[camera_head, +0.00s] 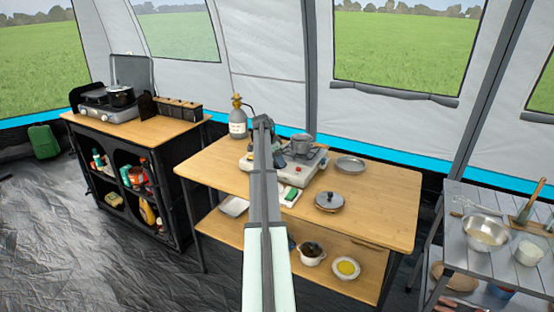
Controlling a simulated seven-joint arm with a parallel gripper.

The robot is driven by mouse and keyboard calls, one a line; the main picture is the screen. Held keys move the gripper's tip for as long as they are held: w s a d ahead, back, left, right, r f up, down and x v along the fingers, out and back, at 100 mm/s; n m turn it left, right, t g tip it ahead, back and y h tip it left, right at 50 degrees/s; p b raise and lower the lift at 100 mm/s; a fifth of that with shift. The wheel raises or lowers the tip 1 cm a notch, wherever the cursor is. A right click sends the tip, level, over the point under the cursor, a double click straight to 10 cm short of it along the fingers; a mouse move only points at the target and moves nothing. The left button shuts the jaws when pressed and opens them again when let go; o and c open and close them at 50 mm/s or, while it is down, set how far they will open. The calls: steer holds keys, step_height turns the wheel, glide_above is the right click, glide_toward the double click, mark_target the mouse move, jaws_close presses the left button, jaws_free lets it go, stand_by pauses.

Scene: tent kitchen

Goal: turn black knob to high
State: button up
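A light portable stove (312,169) stands on the middle wooden table, with a grey pot (301,143) on its burner. A small red spot (298,169) shows on its front. I cannot clearly make out a black knob; part of the stove front is hidden behind my arm. My arm rises through the middle of the picture and bends at a dark joint above the table. My gripper (280,160) seems to be the small dark shape beside the arm, over the left part of the stove. Its fingers are too small to tell open from shut, and contact is unclear.
A green-and-white sponge (290,194) is in front. The table's right front (385,225) is clear. A side table (460,255) holds bowls.

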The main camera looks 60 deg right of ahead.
steer(key=c, duration=0.9)
steer(key=n+t, duration=0.1)
steer(key=n, duration=0.2)
steer(key=shift+s, duration=0.15)
steer(key=n+t, duration=0.1)
steer(key=n, duration=0.2)
steer(key=shift+s+n+t, duration=0.1)
steer(key=shift+n+t, duration=0.3)
steer(key=n+t, duration=0.1)
steer(key=n, duration=0.2)
steer(key=n+t, duration=0.1)
steer(key=n, duration=0.2)
steer(key=shift+s+d+n+y, duration=0.1)
steer(key=shift+n+y, duration=0.3)
